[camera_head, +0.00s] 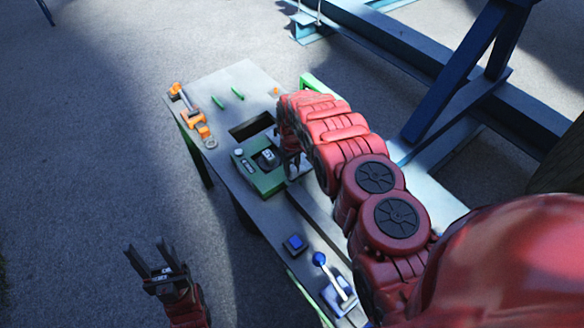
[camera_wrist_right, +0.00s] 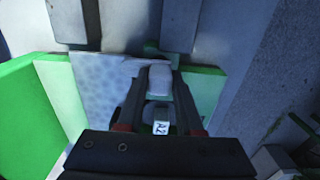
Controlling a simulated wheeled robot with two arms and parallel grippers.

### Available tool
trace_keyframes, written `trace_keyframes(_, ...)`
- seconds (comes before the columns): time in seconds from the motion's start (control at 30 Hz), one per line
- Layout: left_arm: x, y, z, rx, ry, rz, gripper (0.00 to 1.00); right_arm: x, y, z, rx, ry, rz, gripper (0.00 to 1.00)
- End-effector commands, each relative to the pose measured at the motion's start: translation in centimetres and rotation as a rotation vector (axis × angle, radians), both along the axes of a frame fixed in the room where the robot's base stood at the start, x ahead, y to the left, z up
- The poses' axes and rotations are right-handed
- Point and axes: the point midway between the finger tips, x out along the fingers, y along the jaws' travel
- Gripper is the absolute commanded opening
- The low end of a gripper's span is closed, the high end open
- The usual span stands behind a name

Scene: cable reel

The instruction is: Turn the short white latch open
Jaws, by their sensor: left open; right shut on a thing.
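The short white latch (camera_wrist_right: 159,80) shows in the right wrist view, between the two dark fingers of my right gripper (camera_wrist_right: 160,88). The fingers are shut on it, in front of a green and grey panel. In the head view my right gripper (camera_head: 292,163) is beside the green unit on the table, and my red arm covers much of that spot. I cannot make out the latch there or tell its angle. My left gripper (camera_head: 155,262) is open and empty, at the lower left, away from the table.
The grey table (camera_head: 228,88) carries a green unit (camera_head: 258,180) with a black part on top, orange fittings (camera_head: 198,122), a blue button (camera_head: 295,243) and a blue-knobbed lever (camera_head: 320,259). Blue steel beams (camera_head: 455,75) stand behind. The floor at left is clear.

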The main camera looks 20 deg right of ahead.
Motion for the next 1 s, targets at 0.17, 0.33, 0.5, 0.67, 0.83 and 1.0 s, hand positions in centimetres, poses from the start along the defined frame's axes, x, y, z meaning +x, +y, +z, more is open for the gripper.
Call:
trace_keyframes(0.17, 0.0, 0.0, -0.5, 0.0, 0.0, 0.0, 0.5, 0.0, -0.1, -0.1, 0.0, 0.0, 0.037, 0.0)
trace_keyframes(0.33, 0.0, 0.0, -1.5, 0.0, 0.0, 0.0, 0.5, 0.1, -0.1, -0.2, 0.0, -0.002, 0.126, 0.0)
trace_keyframes(0.5, 0.0, 0.0, -2.7, 0.0, 0.0, 0.0, 0.5, 0.1, -0.1, -0.3, 0.0, -0.001, 0.263, 0.0)
trace_keyframes(0.67, 0.0, 0.0, -3.7, 0.0, 0.0, 0.0, 0.5, 0.1, -0.2, -0.2, -0.001, -0.001, 0.414, 0.0)
trace_keyframes(0.83, 0.0, 0.0, -4.2, 0.0, 0.0, 0.0, 0.5, 0.1, -0.1, -0.1, 0.0, -0.001, 0.577, 0.0)
trace_keyframes(1.0, 0.0, 0.0, -4.4, 0.0, 0.0, 0.0, 0.5, 0.1, -0.1, 0.0, 0.0, -0.001, 0.739, 0.0)
